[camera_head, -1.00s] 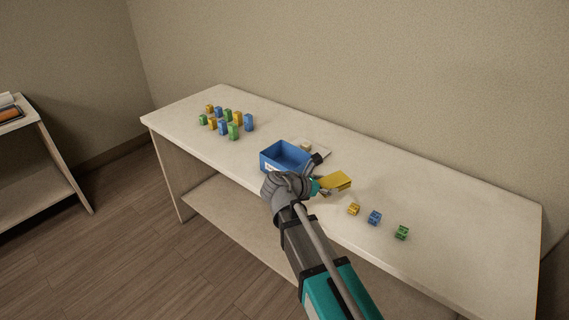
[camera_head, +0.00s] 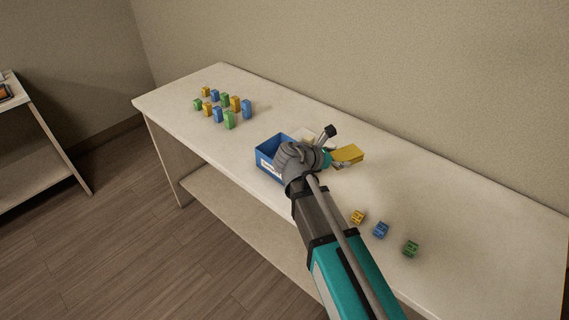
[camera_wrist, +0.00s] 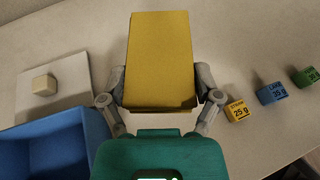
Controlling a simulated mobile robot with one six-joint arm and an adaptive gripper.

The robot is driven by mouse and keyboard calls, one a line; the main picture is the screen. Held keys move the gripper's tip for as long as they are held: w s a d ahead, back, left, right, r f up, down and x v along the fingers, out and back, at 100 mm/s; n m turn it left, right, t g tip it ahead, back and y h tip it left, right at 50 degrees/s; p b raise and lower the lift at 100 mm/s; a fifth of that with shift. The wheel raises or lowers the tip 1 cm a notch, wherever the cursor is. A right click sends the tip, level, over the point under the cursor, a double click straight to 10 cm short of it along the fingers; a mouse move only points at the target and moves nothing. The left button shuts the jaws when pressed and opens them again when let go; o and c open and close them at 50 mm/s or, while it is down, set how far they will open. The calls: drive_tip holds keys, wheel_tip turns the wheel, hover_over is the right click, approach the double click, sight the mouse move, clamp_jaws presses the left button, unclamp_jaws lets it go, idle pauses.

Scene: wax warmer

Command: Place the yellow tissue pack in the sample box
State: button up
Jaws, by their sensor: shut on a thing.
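The yellow tissue pack (camera_head: 348,155) is held in my gripper (camera_head: 334,160), to the right of the blue sample box. In the wrist view the yellow pack (camera_wrist: 159,62) sits between the two grey fingers of my gripper (camera_wrist: 160,90), which touch its sides. The blue sample box (camera_head: 268,160) is open-topped with a white label on its front, and my arm hides its right part. In the wrist view part of the box (camera_wrist: 60,145) shows at the lower left. The box's inside is only partly seen.
Small yellow (camera_head: 358,217), blue (camera_head: 381,230) and green (camera_head: 411,248) blocks stand on the table to the right. Several coloured blocks (camera_head: 224,100) stand at the far left. A white plate (camera_wrist: 70,72) with a pale cube (camera_wrist: 44,85) lies behind the box.

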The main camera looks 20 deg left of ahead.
drive_tip(key=shift+a, duration=0.15)
drive_tip(key=shift+s+a+r+p, duration=0.25)
drive_tip(key=shift+a+r+p, duration=0.05)
drive_tip(key=shift+a, duration=0.05)
drive_tip(key=s+a+r+n+t+y+p, duration=0.2)
drive_tip(key=s+a+r+p, duration=0.4)
drive_tip(key=a, duration=0.4)
drive_tip(key=shift+s+r+n+y, duration=0.2)
drive_tip(key=shift+s+n+y, duration=0.4)
drive_tip(key=shift+s+n, duration=0.15)
drive_tip(key=shift+a, duration=0.1)
drive_tip(key=w+a+f+b, duration=0.8)
drive_tip(key=w+f, duration=0.1)
drive_tip(key=w, duration=0.1)
drive_tip(key=shift+w+b, duration=0.2)
drive_tip(key=shift+b, duration=0.15)
